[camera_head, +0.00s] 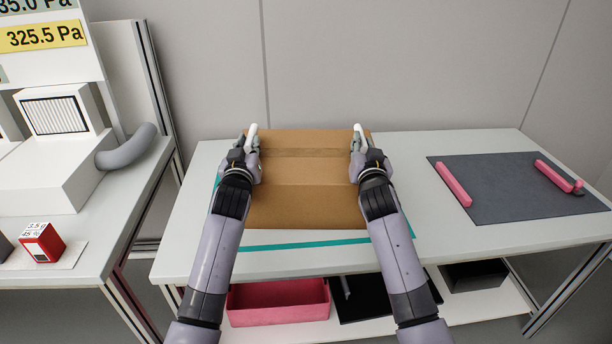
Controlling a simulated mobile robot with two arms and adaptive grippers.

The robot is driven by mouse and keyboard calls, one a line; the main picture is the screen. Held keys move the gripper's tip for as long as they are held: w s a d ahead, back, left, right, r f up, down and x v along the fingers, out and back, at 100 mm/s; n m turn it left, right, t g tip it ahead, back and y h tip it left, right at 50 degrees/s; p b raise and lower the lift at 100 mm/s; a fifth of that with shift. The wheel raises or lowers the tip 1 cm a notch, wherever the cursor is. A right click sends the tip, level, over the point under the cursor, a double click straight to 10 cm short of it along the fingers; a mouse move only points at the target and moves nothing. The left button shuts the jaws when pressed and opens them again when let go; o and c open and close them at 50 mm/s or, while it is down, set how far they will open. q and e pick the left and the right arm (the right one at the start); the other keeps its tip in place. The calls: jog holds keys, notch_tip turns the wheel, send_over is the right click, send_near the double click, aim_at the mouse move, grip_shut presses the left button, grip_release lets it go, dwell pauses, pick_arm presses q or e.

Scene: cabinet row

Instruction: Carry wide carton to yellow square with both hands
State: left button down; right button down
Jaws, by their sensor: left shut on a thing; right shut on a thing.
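The wide brown carton (306,190) is over the white table in the middle, with a tape strip across its top. My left gripper (249,150) is shut on its left side and my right gripper (361,150) is shut on its right side. A white upright piece shows at each gripper. The carton's underside is hidden, so I cannot tell whether it rests on the table or is held just above it. A teal strip (290,243) shows on the table in front of it. I see no yellow square on the table.
A dark mat (510,190) with pink bars (453,184) lies on the table's right side. A pink bin (278,303) and a dark tray stand on the shelf below. At left, another table holds white equipment (60,150) and a red-white cube (42,242). A wall is behind.

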dwell(0.6)
